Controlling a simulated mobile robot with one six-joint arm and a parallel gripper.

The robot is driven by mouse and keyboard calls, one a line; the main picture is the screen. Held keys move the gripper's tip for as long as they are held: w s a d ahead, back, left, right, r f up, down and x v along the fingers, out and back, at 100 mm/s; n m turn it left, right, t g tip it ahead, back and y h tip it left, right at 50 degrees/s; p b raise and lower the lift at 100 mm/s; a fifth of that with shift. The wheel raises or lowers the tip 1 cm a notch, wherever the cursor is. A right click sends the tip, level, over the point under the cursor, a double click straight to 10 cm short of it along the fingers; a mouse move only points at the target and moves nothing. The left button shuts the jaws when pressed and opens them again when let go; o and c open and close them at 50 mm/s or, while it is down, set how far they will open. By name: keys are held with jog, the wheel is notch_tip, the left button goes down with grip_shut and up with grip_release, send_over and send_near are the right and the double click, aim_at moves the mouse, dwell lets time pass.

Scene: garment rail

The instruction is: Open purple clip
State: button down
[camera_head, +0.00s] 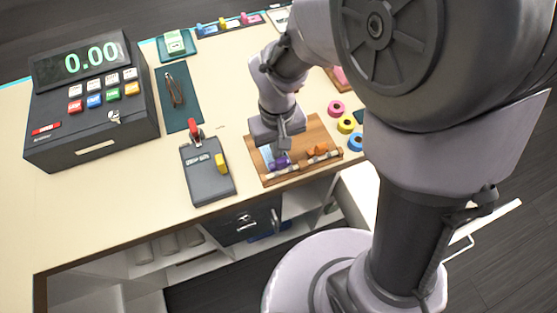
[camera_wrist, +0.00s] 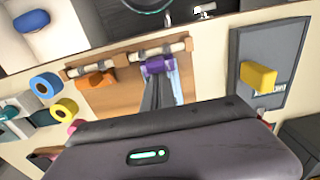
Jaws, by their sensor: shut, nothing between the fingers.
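The purple clip (camera_head: 280,161) sits on the left part of a pale rod (camera_head: 311,160) at the front of a wooden board (camera_head: 309,129). It also shows in the wrist view (camera_wrist: 159,65), on the rod just beyond my fingertips. An orange clip (camera_head: 317,150) sits on the same rod to its right. My gripper (camera_head: 283,150) points down at the purple clip, and in the wrist view its fingers (camera_wrist: 158,82) are together and empty. The fingertips overlap the clip in view; I cannot tell whether they touch it. A light-blue strip lies beside the clip.
A grey box with a red lever and yellow block (camera_head: 208,172) stands left of the board. Pink, yellow and blue tape rolls (camera_head: 346,125) lie to the right. A cash register (camera_head: 90,100) stands at far left. The counter's front-left area is clear.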

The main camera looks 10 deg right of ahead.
jog(key=shift+s+d+f, duration=0.15)
jog(key=shift+s+d, duration=0.05)
jog(key=shift+s, duration=0.55)
jog(key=shift+s+d+f, duration=0.15)
jog(key=shift+s, duration=0.55)
jog(key=shift+s+d+f+b, duration=0.1)
jog(key=shift+s+d+b, duration=0.15)
jog(key=shift+s, duration=0.4)
jog(key=shift+s+d+b, duration=0.15)
jog(key=shift+s+b, duration=0.05)
jog(key=shift+s, duration=0.45)
jog(key=shift+s+d+r, duration=0.15)
jog(key=shift+s, duration=0.3)
jog(key=shift+s+d+r, duration=0.1)
jog(key=shift+s+r, duration=0.05)
jog(key=shift+s, duration=0.25)
notch_tip(320, 180, up, 9)
jog(key=p, duration=0.8)
send_over(282, 161)
jog(key=s+d, duration=0.1)
jog(key=s, duration=0.4)
jog(key=shift+w+d+r, duration=0.1)
jog(key=shift+w+d, duration=0.1)
